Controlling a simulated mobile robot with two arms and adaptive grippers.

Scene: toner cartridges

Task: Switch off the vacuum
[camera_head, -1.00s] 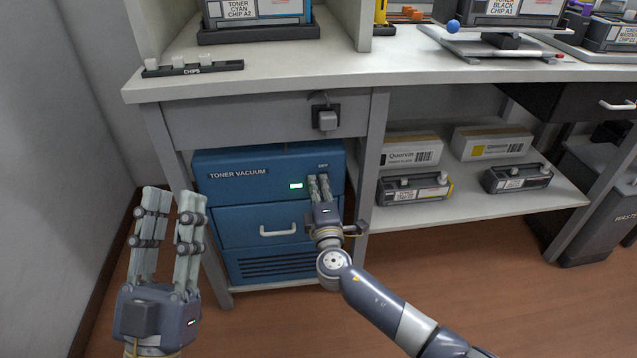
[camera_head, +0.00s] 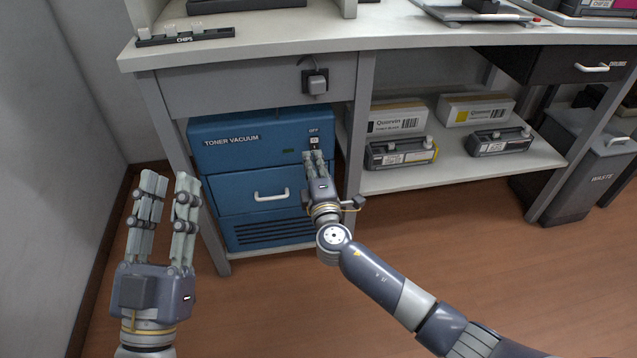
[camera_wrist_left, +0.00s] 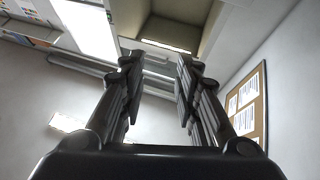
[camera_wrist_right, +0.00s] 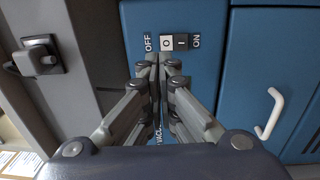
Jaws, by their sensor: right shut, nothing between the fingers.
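The blue toner vacuum (camera_head: 229,139) stands under the counter, its name label at the upper left of its front. Its small indicator (camera_head: 288,151) looks dark green, not bright. Its rocker switch (camera_head: 314,141) is at the upper right under the OFF label; in the right wrist view the switch (camera_wrist_right: 174,43) lies between the OFF and ON labels. My right gripper (camera_head: 315,155) is shut and empty, its fingertips just below the switch; in the right wrist view a small gap or light contact cannot be told. My left gripper (camera_head: 168,178) is open and empty, upright at the left, away from the vacuum.
A plug in a socket (camera_head: 317,84) is on the counter's front panel above the vacuum. The chips rack (camera_head: 185,36) sits on the counter. Cartridges and boxes lie on the shelf (camera_head: 460,166) to the right. The waste bin (camera_head: 590,165) stands farther right. The floor in front is clear.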

